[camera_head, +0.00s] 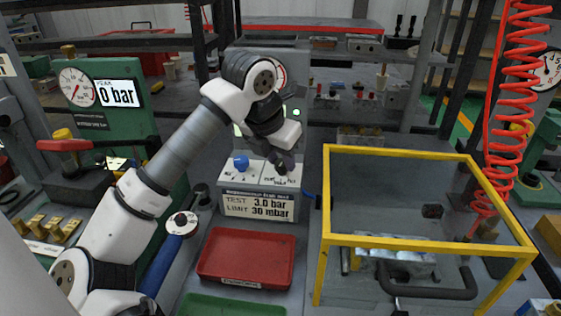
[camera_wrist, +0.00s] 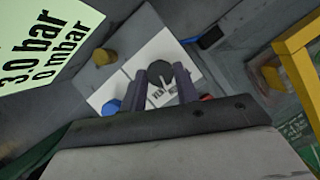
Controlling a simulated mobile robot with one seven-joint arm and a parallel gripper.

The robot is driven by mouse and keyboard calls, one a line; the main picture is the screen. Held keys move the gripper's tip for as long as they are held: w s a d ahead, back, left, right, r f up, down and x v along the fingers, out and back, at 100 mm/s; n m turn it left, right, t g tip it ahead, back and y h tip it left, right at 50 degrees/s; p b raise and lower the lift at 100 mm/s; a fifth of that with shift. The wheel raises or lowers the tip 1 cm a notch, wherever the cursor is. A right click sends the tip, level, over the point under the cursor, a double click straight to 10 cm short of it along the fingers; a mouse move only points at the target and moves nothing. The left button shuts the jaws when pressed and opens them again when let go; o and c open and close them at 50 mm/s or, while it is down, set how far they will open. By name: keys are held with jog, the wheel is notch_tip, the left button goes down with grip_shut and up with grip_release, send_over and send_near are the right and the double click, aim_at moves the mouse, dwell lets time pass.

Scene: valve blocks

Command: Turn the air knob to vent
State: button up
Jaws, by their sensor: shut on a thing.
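The test unit (camera_head: 258,203) has a display reading TEST 3.0 bar, LIMIT 30 mbar. A dark round knob (camera_wrist: 161,70) sits on a white label plate on its top. I take it for the air knob, but its name cannot be read. Lettering that looks like VENT shows beside it in the wrist view. My gripper (camera_head: 281,170) reaches down to this knob from above. In the wrist view my gripper (camera_wrist: 168,80) has its fingers on either side of the knob, shut on it. Which mark the knob points to is unclear.
A blue knob (camera_head: 241,162) stands left of the dark knob on the same unit. A yellow-framed guard (camera_head: 427,242) with clear sides stands close on the right. A red tray (camera_head: 247,257) lies in front. A coiled red hose (camera_head: 505,110) hangs at the right.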

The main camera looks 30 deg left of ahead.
jog(key=m+h, duration=0.1)
jog(key=m, duration=0.2)
jog(key=m+h, duration=0.1)
jog(key=m, duration=0.1)
jog(key=shift+a+m+b, duration=0.2)
jog(key=shift+m+b, duration=0.15)
jog(key=shift+m, duration=0.05)
jog(key=shift+g+h, duration=0.3)
jog(key=o, duration=1)
jog(key=shift+r, duration=0.1)
jog(key=v, duration=1.3)
jog(key=shift+s+r, duration=0.1)
jog(key=shift+r, duration=0.25)
